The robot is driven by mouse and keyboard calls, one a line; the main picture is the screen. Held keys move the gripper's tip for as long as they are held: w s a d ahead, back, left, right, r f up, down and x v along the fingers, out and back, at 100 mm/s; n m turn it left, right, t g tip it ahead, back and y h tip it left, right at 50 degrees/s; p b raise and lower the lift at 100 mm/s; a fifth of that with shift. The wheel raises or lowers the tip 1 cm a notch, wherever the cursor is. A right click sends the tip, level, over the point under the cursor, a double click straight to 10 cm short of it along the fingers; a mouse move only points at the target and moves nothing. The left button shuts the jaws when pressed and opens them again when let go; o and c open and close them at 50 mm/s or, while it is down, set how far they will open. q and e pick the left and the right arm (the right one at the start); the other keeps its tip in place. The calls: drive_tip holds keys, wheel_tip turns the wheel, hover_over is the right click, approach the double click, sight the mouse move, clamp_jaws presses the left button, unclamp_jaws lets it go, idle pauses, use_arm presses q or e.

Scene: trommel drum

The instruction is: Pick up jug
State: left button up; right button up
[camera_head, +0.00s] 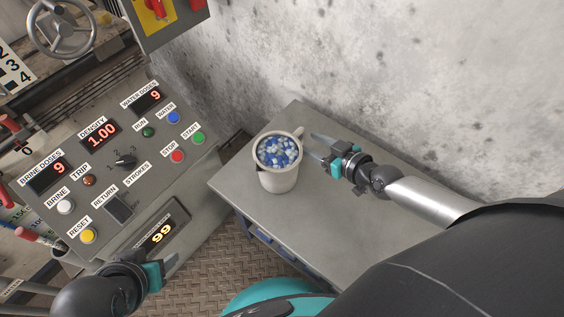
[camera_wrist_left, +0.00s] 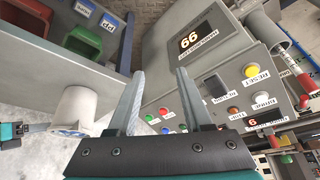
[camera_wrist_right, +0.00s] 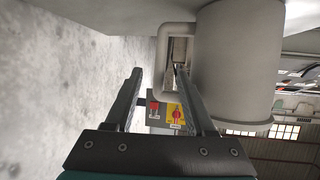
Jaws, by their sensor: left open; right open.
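The pale grey jug (camera_head: 279,180), filled with blue and white pieces, stands upright on the grey side table, its handle (camera_head: 299,131) toward the back right. It also shows in the left wrist view (camera_wrist_left: 74,104) and the right wrist view (camera_wrist_right: 238,60). My right gripper (camera_head: 318,148) is open just right of the jug. In the right wrist view the handle's outer bar (camera_wrist_right: 163,62) appears between the two open fingers; whether they touch it cannot be told. My left gripper (camera_wrist_left: 160,72) is open and empty, low by the control panel, away from the jug.
The grey table (camera_head: 245,185) stands against a concrete wall (camera_head: 420,70). The control panel (camera_head: 110,165), with buttons and displays, is to the left. The tabletop around the jug is otherwise clear.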

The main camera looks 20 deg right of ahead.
sight(301, 137)
drive_tip(key=b+x, duration=0.1)
drive_tip(key=x, duration=0.2)
drive_tip(key=shift+w, duration=0.15)
use_arm(q)
drive_tip(key=shift+w+d+f+m+t+h, duration=0.15)
drive_tip(key=shift+w+d+t+h, duration=0.2)
drive_tip(key=shift+w+d+t, duration=0.45)
drive_tip(key=shift+w+d+f+m+t+h, duration=0.15)
drive_tip(key=shift+w+d+t+h, duration=0.2)
drive_tip(key=shift+w+d+t, duration=0.35)
use_arm(e)
drive_tip(key=shift+w+a+f, duration=0.1)
drive_tip(key=shift+w+a, duration=0.1)
drive_tip(key=shift+w, duration=0.25)
use_arm(q)
drive_tip(key=shift+d, duration=0.15)
use_arm(e)
clamp_jaws()
